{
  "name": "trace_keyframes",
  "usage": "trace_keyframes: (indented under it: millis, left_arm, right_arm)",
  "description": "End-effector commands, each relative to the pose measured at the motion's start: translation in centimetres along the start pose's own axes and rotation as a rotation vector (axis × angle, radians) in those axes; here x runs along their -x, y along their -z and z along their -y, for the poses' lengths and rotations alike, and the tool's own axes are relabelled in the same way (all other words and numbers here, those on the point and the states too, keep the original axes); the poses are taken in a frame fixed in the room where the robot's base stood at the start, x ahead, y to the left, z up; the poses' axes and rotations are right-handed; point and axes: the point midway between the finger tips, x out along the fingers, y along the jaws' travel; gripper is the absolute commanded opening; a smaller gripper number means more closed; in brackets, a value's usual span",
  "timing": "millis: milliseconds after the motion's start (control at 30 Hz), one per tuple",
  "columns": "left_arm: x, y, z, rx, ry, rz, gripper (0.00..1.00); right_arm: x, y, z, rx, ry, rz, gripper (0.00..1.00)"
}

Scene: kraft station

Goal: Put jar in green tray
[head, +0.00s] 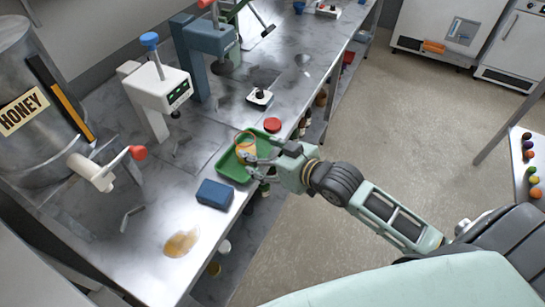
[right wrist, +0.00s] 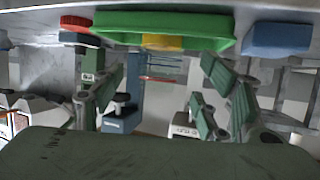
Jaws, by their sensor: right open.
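The green tray (head: 229,171) lies on the metal counter near its right edge in the head view. The jar (head: 244,139), clear with yellow contents, stands in the far part of the tray and looks upright. My right gripper (head: 250,152) is open beside the jar, over the tray, and partly hides it. In the right wrist view, which looks upside down, the tray (right wrist: 215,28) is along the top. The jar's yellow part (right wrist: 161,43) shows in front of the tray, between the spread fingers (right wrist: 160,85). My left gripper is not in view.
A blue block (head: 215,194) sits near the tray, and a red lid (head: 272,125) lies beyond it. A honey drum (head: 35,110) with a tap stands at the left. A honey puddle (head: 182,243) is on the counter. Bottles stand on the shelf below the edge.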

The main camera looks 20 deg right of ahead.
Motion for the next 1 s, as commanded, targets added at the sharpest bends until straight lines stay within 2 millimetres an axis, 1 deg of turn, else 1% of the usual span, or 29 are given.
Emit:
trace_keyframes:
  millis: [33,100,200,300,567,667,733,767,867,900,967,1000]
  left_arm:
    - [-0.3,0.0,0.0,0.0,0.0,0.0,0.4]
    - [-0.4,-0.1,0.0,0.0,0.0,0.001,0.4]
    - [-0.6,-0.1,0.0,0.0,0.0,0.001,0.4]
    - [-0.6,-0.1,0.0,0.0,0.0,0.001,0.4]
    - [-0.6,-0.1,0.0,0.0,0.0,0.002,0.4]
    - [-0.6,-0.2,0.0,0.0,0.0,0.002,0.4]
    - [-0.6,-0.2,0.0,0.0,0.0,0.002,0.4]
    - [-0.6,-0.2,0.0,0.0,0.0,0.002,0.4]
    - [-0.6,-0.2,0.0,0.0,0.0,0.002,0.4]
    - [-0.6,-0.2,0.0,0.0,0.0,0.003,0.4]
    - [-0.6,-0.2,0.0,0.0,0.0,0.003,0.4]
    - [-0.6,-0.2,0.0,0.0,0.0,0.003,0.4]
  right_arm:
    - [1.0,-0.2,0.1,0.002,0.001,0.002,0.67]
    - [2.1,-0.2,0.1,0.001,0.001,0.002,0.67]
    - [3.3,-0.1,0.0,0.0,0.0,0.001,0.67]
    - [3.9,-0.1,0.1,0.001,0.001,0.001,0.67]
    - [4.2,0.0,0.0,0.0,0.0,0.001,0.67]
    - [3.7,-1.0,-0.6,-0.007,-0.014,0.015,0.67]
    - [2.9,-3.4,-1.8,-0.021,-0.043,0.048,0.67]
    - [2.4,-4.9,-2.6,-0.028,-0.061,0.069,0.67]
    - [0.9,-11.7,-5.1,-0.058,-0.129,0.162,0.67]
    - [0.5,-15.0,-6.0,-0.071,-0.157,0.207,0.67]
    - [0.2,-20.6,-6.9,-0.088,-0.195,0.285,0.67]
    - [0.4,-24.5,-7.2,-0.096,-0.216,0.341,0.67]
